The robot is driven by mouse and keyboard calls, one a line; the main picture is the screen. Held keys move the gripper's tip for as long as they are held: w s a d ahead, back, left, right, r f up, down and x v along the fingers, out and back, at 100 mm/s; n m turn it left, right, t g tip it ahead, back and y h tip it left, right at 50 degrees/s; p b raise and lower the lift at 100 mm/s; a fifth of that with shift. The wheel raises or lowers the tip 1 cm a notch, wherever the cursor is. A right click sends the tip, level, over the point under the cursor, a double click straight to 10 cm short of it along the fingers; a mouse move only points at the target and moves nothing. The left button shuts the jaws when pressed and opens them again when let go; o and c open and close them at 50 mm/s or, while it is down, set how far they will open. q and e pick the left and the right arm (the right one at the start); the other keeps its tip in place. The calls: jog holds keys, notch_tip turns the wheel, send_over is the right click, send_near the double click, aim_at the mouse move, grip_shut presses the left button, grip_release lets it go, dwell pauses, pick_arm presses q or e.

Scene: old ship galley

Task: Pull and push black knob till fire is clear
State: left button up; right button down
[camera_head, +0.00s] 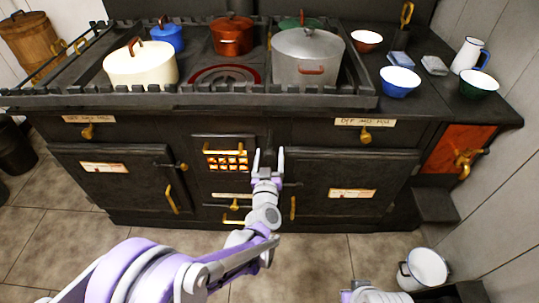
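The black stove has a fire grate (226,158) in its middle, with orange glow showing between the bars. My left gripper (268,160) is in front of the stove, just right of the grate. Its two fingers point up and are apart, with no held object visible between them. I cannot make out the black knob clearly; it may be hidden by the gripper or blend into the black stove front. Part of my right arm (370,293) shows at the bottom edge, but its fingers cannot be made out.
Stove doors (115,175) (345,180) with brass handles flank the grate. Pots, including a grey one (308,58), stand on the railed stovetop. Bowls (398,81) and a jug (469,55) are at right. A white bucket (424,268) stands on the floor, lower right.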

pick_arm(q)
jog(key=s, duration=1)
jog(key=shift+s+a+p, duration=0.25)
jog(key=shift+s+p, duration=0.15)
jog(key=shift+p, duration=0.05)
jog(key=shift+c, duration=0.3)
